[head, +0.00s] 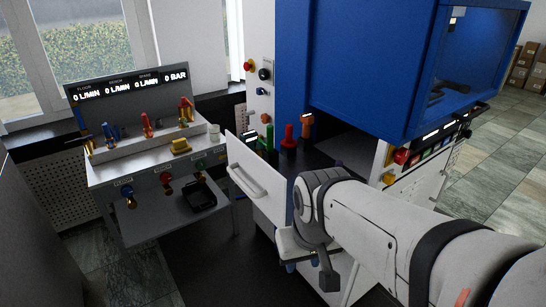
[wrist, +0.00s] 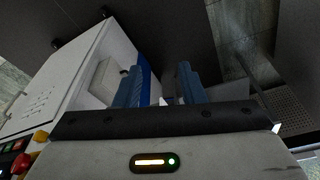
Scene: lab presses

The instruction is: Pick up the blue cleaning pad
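I cannot make out the blue cleaning pad for certain in either view. In the wrist view, my gripper (wrist: 163,78) has its two blue-grey fingers apart, with a gap between them and nothing seen held. A brighter blue strip (wrist: 144,74) shows right by the left finger; I cannot tell whether it is the pad or part of a machine. In the head view, my arm reaches in from the lower right, and the gripper is low in front of the press, mostly hidden by my own wrist.
A blue press (head: 345,60) with an open white drawer (head: 258,185) stands in the middle.

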